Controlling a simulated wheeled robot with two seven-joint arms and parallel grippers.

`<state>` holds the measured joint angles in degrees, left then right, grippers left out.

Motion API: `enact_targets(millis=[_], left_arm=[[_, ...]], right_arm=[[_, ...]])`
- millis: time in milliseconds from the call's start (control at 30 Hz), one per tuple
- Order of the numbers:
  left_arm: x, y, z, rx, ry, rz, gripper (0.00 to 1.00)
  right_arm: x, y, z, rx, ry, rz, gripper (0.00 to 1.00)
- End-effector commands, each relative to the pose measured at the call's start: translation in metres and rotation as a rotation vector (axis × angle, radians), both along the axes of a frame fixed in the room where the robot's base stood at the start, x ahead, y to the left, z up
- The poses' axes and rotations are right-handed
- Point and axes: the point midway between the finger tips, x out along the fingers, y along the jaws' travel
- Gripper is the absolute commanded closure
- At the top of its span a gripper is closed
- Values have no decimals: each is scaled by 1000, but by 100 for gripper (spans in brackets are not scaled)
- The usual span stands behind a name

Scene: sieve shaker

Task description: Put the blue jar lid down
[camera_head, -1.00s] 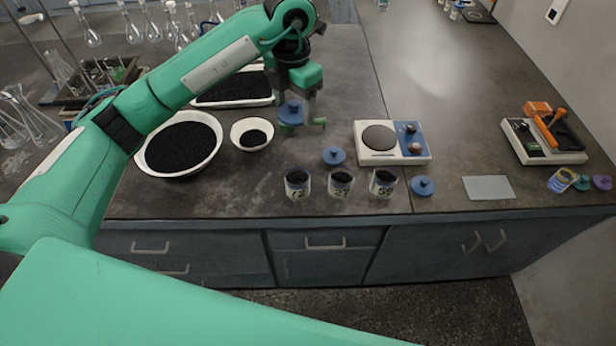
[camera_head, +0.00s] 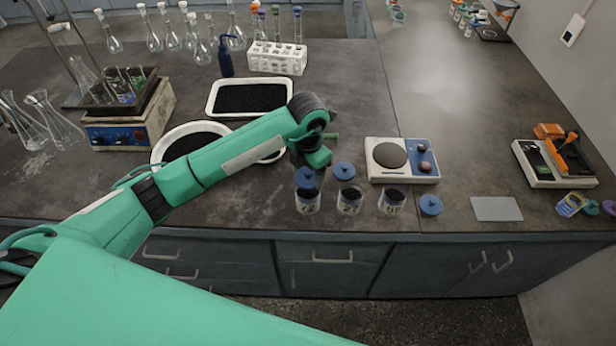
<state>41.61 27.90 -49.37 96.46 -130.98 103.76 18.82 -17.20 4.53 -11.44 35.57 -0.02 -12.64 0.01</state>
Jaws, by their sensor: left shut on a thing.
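My left gripper (camera_head: 308,164) is shut on a blue jar lid (camera_head: 306,179). The lid is at the mouth of the leftmost jar (camera_head: 307,203) in the front row; I cannot tell whether it rests on the rim or hangs just above. The middle jar (camera_head: 349,202) and the right jar (camera_head: 391,203) are open with dark contents. A second blue lid (camera_head: 344,171) lies just behind the middle jar, and a third blue lid (camera_head: 431,205) lies right of the jars. My right gripper is not in view.
A balance (camera_head: 402,178) stands behind the right jar. A white tray (camera_head: 290,90) of dark grains and a large bowl (camera_head: 158,152), partly hidden by my arm, lie behind and left. A grey plate (camera_head: 496,209) lies right. Bare bench lies in front of the jars.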

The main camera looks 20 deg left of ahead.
Motion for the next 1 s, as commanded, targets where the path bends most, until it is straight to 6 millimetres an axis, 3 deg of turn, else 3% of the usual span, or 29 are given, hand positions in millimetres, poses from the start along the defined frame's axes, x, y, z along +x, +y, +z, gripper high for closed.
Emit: enact_targets(millis=[200,867,900,1000], left_arm=[[-1,0,-30,0,4,1,57],[0,0,-45,0,1,0,57],[0,0,-43,0,1,0,28],[0,0,-43,0,1,0,14]], right_arm=[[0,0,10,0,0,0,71],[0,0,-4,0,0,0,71],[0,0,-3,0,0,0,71],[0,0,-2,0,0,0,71]])
